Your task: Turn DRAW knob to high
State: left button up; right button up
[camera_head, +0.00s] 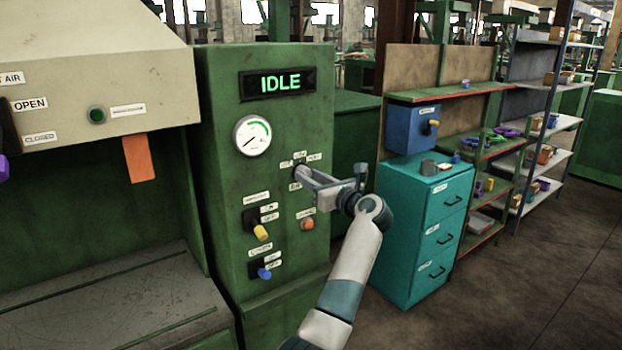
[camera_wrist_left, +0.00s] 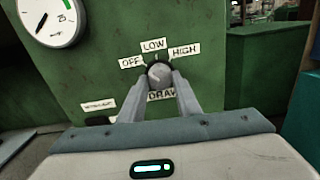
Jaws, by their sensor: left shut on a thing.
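The DRAW knob (camera_wrist_left: 159,72) is a dark round knob on the green panel. Labels OFF, LOW and HIGH fan around its top from left to right, and DRAW is below it. Its pointer is hard to make out; it seems to point up, near LOW. My left gripper (camera_head: 302,172) reaches the panel from the right and is shut on the knob. In the left wrist view its two fingers (camera_wrist_left: 162,80) hold the knob's sides. In the head view the gripper hides most of the knob. My right gripper is not in view.
The panel's display (camera_head: 279,83) reads IDLE, above a dial gauge (camera_head: 252,136). A yellow switch (camera_head: 261,232), a blue switch (camera_head: 264,273) and an orange button (camera_head: 308,224) sit below the knob. A teal drawer cabinet (camera_head: 420,235) stands to the right.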

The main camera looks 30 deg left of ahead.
pick_arm(q)
jog(key=m+p, duration=0.1)
jog(key=m, duration=0.3)
jog(key=shift+r, duration=0.1)
jog(key=m+p, duration=0.2)
jog(key=m, duration=0.1)
jog(key=shift+r+m, duration=0.1)
jog(key=shift+m, duration=0.3)
jog(key=m+p, duration=0.2)
jog(key=shift+m+p, duration=0.3)
jog(key=m+p, duration=0.4)
jog(key=shift+m+p, duration=1.1)
jog(key=shift+m, duration=0.4)
jog(key=o, duration=1.1)
jog(key=shift+f, duration=0.2)
jog(key=shift+c, duration=0.2)
jog(key=shift+d, duration=0.1)
